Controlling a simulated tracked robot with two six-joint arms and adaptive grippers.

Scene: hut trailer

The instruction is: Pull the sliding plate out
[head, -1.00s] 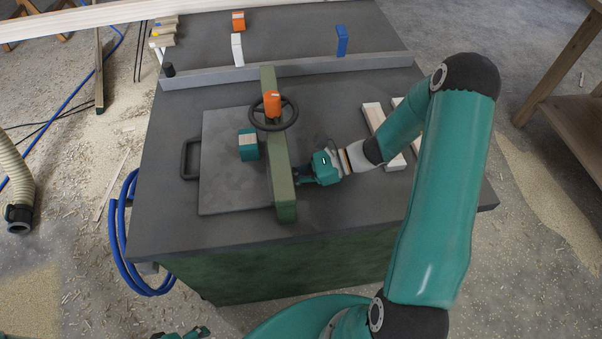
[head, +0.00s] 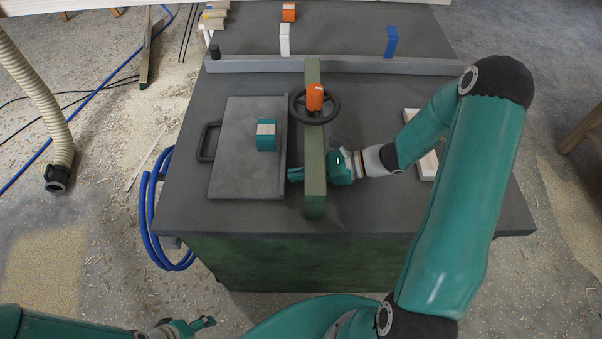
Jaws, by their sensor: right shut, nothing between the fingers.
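The sliding plate (head: 235,165) is a flat grey plate on the dark machine table. A dark handle (head: 204,141) stands at its left edge and a raised rim runs along its right edge. A teal and beige block (head: 266,143) sits on it. My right gripper (head: 292,174) reaches leftward beneath the green beam (head: 315,190). It is shut and empty, its tips close to the plate's right rim; I cannot tell whether they touch. My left gripper (head: 207,322) is low at the bottom edge, away from the table; its fingers are too small to read.
An orange part with a black handwheel (head: 329,107) sits on the beam. A grey fence (head: 250,65) crosses the table behind, with orange, white and blue blocks beyond. Pale boards (head: 428,165) lie right of the beam. Blue hoses (head: 150,220) hang at the table's left side.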

